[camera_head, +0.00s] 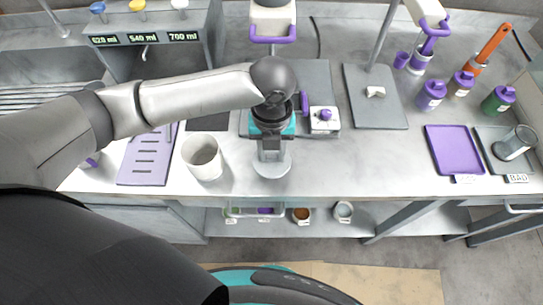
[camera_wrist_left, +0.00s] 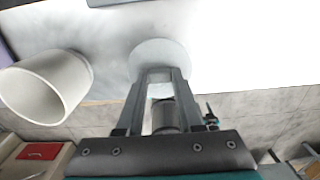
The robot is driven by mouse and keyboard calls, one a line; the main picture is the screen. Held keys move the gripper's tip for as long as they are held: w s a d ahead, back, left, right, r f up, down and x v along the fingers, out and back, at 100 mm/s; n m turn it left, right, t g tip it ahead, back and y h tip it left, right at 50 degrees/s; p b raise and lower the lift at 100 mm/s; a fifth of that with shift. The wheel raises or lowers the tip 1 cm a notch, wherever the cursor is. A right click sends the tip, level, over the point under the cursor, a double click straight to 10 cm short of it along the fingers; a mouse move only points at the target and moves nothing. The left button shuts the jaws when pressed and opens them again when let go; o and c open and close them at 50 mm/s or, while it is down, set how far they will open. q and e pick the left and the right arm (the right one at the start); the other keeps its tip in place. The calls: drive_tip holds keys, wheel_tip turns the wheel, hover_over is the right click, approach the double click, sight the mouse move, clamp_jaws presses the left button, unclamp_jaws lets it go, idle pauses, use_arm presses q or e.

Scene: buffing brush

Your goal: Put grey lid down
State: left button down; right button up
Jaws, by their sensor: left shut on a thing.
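The grey lid (camera_head: 272,167) is a round, pale disc near the front edge of the bench; in the left wrist view it shows as a pale disc (camera_wrist_left: 160,58) at the fingertips. My left gripper (camera_head: 271,153) points down and is shut on the lid; its fingers (camera_wrist_left: 161,72) reach the disc. I cannot tell whether the lid touches the bench. A grey-white open cup (camera_head: 203,160) stands upright just left of the lid, apart from it; it also shows in the left wrist view (camera_wrist_left: 48,88). My right gripper is not in view.
A lilac slotted board (camera_head: 147,160) lies left of the cup. A small white scale-like box (camera_head: 324,121) is behind and right of the lid. Purple tray (camera_head: 455,150) and grey tray (camera_head: 496,166) lie at right. The bench between lid and purple tray is clear.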

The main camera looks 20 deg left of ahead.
sight(271, 154)
use_arm(q)
drive_tip(key=shift+w, duration=0.2)
drive_tip(key=shift+f, duration=0.25)
drive_tip(key=shift+a+f, duration=0.1)
drive_tip(key=shift+f, duration=1.4)
drive_tip(key=shift+f, duration=0.15)
drive_tip(key=c, duration=0.5)
unclamp_jaws()
drive_tip(key=shift+c, duration=0.2)
